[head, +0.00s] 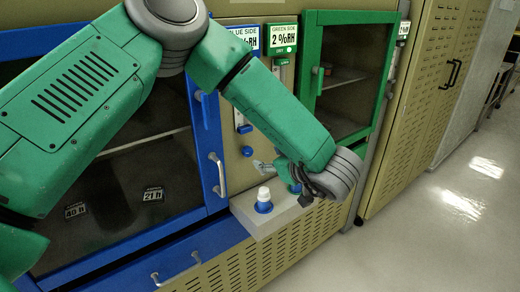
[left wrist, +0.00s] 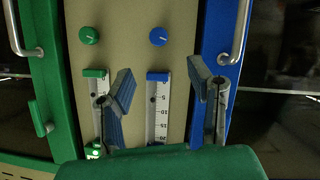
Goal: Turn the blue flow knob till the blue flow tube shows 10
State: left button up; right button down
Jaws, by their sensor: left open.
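The blue flow knob (head: 247,151) is a small round knob low on the tan panel between the two cabinet doors. In the left wrist view, which is upside down, the blue flow knob (left wrist: 158,37) shows a pale pointer line. The blue flow tube (left wrist: 157,105) has a scale with 0, 5, 10, 15 and 20; its reading cannot be made out. My left gripper (left wrist: 162,80) is open and empty, its fingers either side of the tube's line of sight, apart from the knob. In the head view my left gripper (head: 267,170) is partly hidden by its wrist.
The green flow knob (left wrist: 90,35) and green flow tube (left wrist: 96,105) are beside the blue ones. The blue door handle (head: 218,174) sticks out close to the panel. A ledge (head: 262,228) below carries a white-topped blue bottle (head: 264,200). The floor at right is clear.

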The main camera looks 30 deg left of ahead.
aim_at(250, 153)
pick_arm(q)
jog(key=x, duration=1.2)
jog(key=shift+w+d, duration=0.1)
jog(key=shift+d, duration=0.05)
grip_shut()
